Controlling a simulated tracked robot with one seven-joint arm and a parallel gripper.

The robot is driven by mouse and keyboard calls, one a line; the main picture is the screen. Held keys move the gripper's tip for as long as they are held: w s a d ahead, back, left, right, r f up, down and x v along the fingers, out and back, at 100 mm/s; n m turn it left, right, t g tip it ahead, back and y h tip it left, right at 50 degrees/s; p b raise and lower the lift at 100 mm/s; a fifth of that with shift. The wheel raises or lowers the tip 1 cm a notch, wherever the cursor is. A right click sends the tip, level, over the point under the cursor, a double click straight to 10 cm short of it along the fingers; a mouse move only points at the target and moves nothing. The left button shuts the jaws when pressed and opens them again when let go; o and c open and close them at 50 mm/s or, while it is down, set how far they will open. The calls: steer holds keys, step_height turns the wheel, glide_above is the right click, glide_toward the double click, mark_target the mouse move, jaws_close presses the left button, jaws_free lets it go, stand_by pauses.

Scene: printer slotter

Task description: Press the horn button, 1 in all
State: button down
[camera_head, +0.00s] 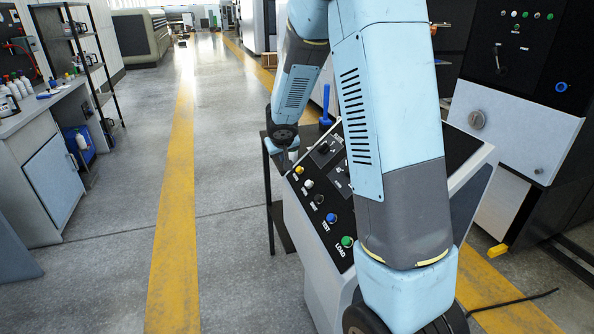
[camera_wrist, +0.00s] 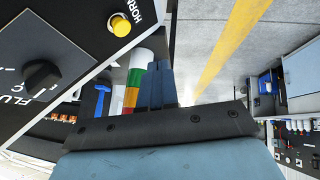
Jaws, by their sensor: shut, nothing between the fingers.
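The horn button is a yellow round button (camera_wrist: 120,26) beside the word HORN, at the top left of the wrist view. In the head view a yellow button (camera_head: 299,170) sits at the far end of the button row on the sloped console panel (camera_head: 316,217). My gripper (camera_wrist: 160,66) is shut and empty in the wrist view, with its blue fingers below and to the right of the horn button, apart from it in the picture. In the head view my gripper (camera_head: 283,157) is small and partly hidden near the console's far left corner. The height gap is unclear.
White (camera_head: 308,184), black (camera_head: 318,198), blue (camera_head: 331,218) and green (camera_head: 346,241) buttons line the panel. A black knob (camera_wrist: 43,74) shows in the wrist view. A blue-handled item (camera_head: 325,105) stands behind the console. The floor to the left is clear.

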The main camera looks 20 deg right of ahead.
steer(key=shift+d+f, duration=1.4)
steer(key=shift+f, duration=0.2)
steer(key=shift+d+f, duration=0.1)
steer(key=shift+d, duration=0.05)
stand_by(1.2)
steer(key=shift+d+f, duration=0.15)
steer(key=shift+d, duration=0.05)
steer(key=shift+s+d+f, duration=0.1)
steer(key=shift+d+f, duration=0.3)
steer(key=shift+f, duration=0.05)
stand_by(1.1)
steer(key=shift+a+r, duration=0.7)
steer(key=shift+r, duration=0.05)
stand_by(0.3)
steer(key=shift+a+r, duration=1.7)
steer(key=shift+r, duration=0.2)
